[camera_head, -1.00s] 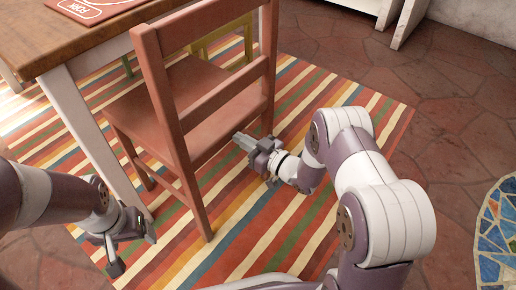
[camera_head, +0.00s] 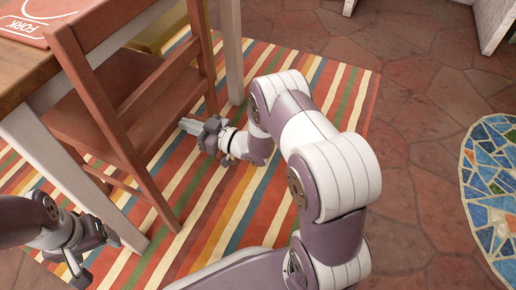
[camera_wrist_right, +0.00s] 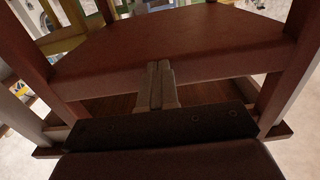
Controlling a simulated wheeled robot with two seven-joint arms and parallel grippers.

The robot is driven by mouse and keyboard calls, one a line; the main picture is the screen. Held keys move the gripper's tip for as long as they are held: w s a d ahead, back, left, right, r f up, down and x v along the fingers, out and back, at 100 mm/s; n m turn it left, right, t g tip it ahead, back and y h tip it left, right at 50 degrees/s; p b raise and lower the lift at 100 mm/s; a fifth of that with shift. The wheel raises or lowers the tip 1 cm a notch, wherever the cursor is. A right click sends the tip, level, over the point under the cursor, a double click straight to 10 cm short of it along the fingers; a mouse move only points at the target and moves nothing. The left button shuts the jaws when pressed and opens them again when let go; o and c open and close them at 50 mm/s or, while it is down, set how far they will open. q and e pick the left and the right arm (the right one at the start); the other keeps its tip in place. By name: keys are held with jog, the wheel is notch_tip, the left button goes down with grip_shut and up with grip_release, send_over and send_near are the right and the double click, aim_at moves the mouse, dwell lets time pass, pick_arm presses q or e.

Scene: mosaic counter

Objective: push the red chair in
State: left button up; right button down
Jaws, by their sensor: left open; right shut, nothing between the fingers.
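The red chair (camera_head: 126,108) stands upright at the table, its backrest toward me and its seat (camera_head: 72,122) partly under the tabletop (camera_head: 20,62). My right gripper (camera_head: 184,124) is shut and empty, its fingertips at the chair's rear, below the backrest. In the right wrist view the closed fingers (camera_wrist_right: 159,82) point at the seat's rear edge (camera_wrist_right: 200,62) between the back posts; they look to be touching it or very close. My left gripper (camera_head: 98,256) is open and empty, low at the left, apart from the chair and near a white table leg.
The wooden table has white legs (camera_head: 75,178) close beside the chair. A striped rug (camera_head: 330,95) lies under both. A red placemat (camera_head: 40,20) lies on the tabletop. A blue mosaic round (camera_head: 490,180) is at the right. Stone floor between is clear.

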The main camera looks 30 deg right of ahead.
jog(key=p+v, duration=0.3)
jog(key=v, duration=0.6)
jog(key=shift+s+d, duration=0.25)
jog(key=shift+s, duration=0.05)
